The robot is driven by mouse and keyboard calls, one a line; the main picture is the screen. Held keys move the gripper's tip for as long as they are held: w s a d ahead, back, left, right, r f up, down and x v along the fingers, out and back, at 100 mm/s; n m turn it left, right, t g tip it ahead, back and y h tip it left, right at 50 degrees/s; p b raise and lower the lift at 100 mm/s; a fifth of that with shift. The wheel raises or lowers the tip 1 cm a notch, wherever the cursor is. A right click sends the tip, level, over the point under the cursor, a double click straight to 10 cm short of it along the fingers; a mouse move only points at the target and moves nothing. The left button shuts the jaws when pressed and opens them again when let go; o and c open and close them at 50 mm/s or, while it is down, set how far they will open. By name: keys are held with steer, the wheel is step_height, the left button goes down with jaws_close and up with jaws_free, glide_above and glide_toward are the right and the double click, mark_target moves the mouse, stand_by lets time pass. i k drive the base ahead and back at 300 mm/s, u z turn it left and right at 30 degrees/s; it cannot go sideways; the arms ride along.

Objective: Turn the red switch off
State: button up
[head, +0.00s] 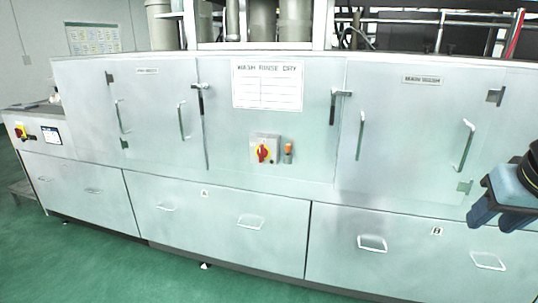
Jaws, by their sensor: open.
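A red rotary switch (262,153) on a yellow backing sits on a small grey box (265,149) on the middle panel of the washing machine. The knob looks roughly upright, but its exact setting is too small to read. A second red and yellow switch (21,131) is on the machine's far left end. My gripper (498,217), with blue fingers, is at the right edge, in front of the machine. It is open with nothing seen between its fingers, well to the right of and apart from both switches.
An orange-topped button (288,148) is right beside the grey box. Door handles (360,136) and latch levers (334,108) stick out on both sides of the middle panel. Drawers with handles (250,222) run below. The green floor (110,270) in front is clear.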

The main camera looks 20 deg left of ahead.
mark_target(262, 152)
steer(key=z, duration=1.4)
steer(key=k, duration=1.45)
steer(key=u, duration=1.5)
steer(key=i, duration=1.6)
